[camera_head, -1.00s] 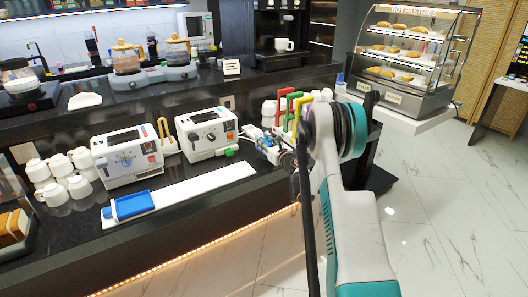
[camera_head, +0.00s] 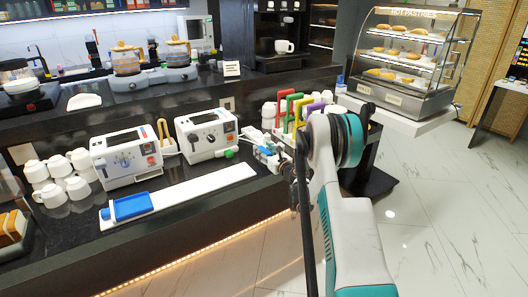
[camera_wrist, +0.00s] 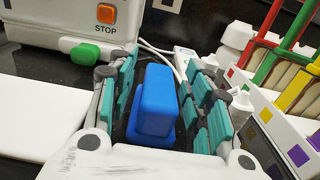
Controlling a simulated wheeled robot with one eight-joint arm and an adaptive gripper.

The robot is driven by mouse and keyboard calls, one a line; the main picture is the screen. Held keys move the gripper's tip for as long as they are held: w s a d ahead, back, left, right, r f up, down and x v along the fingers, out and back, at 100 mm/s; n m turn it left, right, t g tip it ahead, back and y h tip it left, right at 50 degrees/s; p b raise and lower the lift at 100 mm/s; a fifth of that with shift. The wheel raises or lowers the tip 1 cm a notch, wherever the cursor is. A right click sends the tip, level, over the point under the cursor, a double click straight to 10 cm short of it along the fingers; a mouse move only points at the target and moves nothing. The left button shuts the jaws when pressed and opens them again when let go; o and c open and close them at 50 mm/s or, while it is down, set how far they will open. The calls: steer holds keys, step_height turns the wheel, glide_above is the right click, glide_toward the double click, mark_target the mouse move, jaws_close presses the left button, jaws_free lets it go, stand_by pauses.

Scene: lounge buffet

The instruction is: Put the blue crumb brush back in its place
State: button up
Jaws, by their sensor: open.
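In the wrist view, a blue block-shaped thing (camera_wrist: 155,103), probably the blue crumb brush, stands between the two teal-padded fingers of my gripper (camera_wrist: 161,72). The fingers are apart, with a visible gap on the right; contact on the left cannot be told. In the head view my gripper (camera_head: 268,150) is small and partly hidden by my arm, at the right end of the counter. A blue tray-like thing (camera_head: 131,206) lies on the left end of a long white board (camera_head: 205,189). Whether it is the brush's place cannot be told.
A rack with red, green, yellow and purple handles (camera_head: 299,107) stands right of my gripper; its colour-marked front (camera_wrist: 262,112) is close in the wrist view. Two white toasters (camera_head: 127,158) (camera_head: 208,135) and several white cups (camera_head: 52,194) stand behind and left of the board.

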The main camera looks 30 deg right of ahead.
steer(key=shift+r, duration=0.1)
steer(key=shift+s+r, duration=0.1)
steer(key=shift+s, duration=0.1)
steer(key=s+p, duration=0.4)
steer(key=s, duration=0.7)
steer(key=shift+s, duration=0.3)
